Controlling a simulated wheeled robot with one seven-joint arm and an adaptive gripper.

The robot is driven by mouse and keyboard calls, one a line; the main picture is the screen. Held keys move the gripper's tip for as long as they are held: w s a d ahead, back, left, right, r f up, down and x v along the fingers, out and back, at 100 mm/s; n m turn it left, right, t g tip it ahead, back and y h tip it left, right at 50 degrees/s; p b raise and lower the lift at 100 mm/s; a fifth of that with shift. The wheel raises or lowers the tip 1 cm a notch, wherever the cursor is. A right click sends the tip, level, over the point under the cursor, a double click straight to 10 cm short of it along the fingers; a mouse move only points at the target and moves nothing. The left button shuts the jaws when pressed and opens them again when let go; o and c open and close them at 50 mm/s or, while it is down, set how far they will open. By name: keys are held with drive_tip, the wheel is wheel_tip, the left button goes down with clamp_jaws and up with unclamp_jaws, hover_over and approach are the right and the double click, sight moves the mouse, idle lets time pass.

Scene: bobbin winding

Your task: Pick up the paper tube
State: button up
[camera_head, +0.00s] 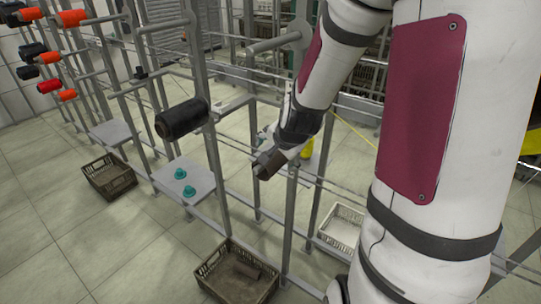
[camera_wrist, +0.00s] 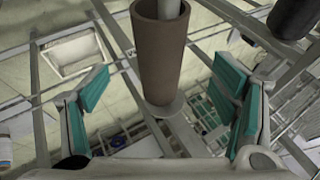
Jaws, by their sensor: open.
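The brown paper tube (camera_wrist: 158,55) stands on a metal spindle with a round plate at its far end in the wrist view. My gripper (camera_wrist: 160,88) is open, with one teal-padded finger on each side of the tube. Gaps show between the pads and the tube, so it is not held. In the head view the tube (camera_head: 268,163) shows as a short brown cylinder at the end of my arm. My fingers are hard to make out there.
A black bobbin (camera_head: 182,119) sits on the frame to the left. A shelf (camera_head: 187,183) holds two teal cones. A brown crate (camera_head: 236,279) with a brown tube in it and a pale crate (camera_head: 340,230) stand on the floor. Metal posts and rails surround my arm.

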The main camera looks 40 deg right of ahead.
sight(272, 161)
drive_tip(key=shift+b+x, duration=0.3)
drive_tip(key=shift+x, duration=4.4)
drive_tip(key=c, duration=1.3)
